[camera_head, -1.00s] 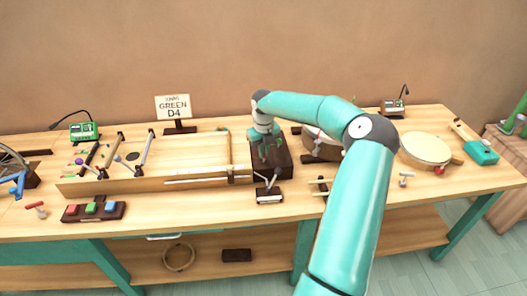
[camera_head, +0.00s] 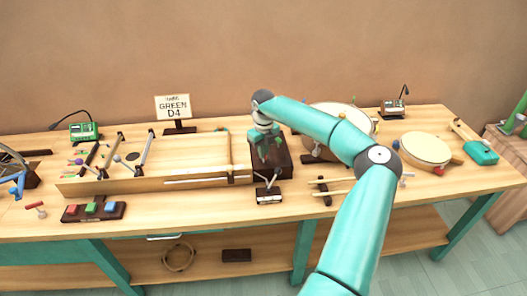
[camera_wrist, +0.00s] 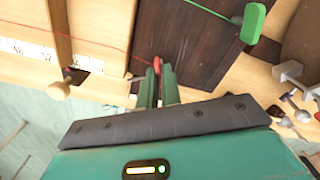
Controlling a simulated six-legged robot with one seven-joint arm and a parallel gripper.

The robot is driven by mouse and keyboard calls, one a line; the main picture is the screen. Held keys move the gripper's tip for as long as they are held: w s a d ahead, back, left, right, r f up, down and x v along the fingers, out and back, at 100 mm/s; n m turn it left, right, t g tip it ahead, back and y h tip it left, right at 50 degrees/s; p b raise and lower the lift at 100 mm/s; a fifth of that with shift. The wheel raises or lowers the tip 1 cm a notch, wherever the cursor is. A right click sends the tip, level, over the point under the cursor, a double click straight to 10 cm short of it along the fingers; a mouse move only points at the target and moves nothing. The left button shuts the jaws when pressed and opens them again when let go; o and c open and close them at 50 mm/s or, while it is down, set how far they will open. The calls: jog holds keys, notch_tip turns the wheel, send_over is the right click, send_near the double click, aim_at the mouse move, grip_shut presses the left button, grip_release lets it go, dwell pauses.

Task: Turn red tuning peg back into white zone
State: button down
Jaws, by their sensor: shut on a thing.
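The red tuning peg (camera_wrist: 157,64) shows in the wrist view as a small red end at the fingertips, over a dark wooden block. My gripper (camera_wrist: 164,76) is shut on it, with two narrow green fingers close together. A thin red string runs near the peg. The fingers hide most of the peg, and I cannot make out its angle or a white zone beside it. In the head view my gripper (camera_head: 268,152) is over the dark block (camera_head: 285,168) at the right end of the stringed wooden box (camera_head: 155,184); the red peg cannot be told there.
A green peg (camera_wrist: 253,22) stands to the right of my fingers, and a pale wooden knob (camera_wrist: 60,88) to the left near a numbered scale (camera_wrist: 30,50). A small stand (camera_head: 270,197) is in front of the block. Drums (camera_head: 424,149) stand to the right.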

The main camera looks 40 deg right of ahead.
jog(key=shift+f, duration=0.1)
jog(key=c, duration=1.6)
grip_release()
jog(key=shift+r, duration=6.9)
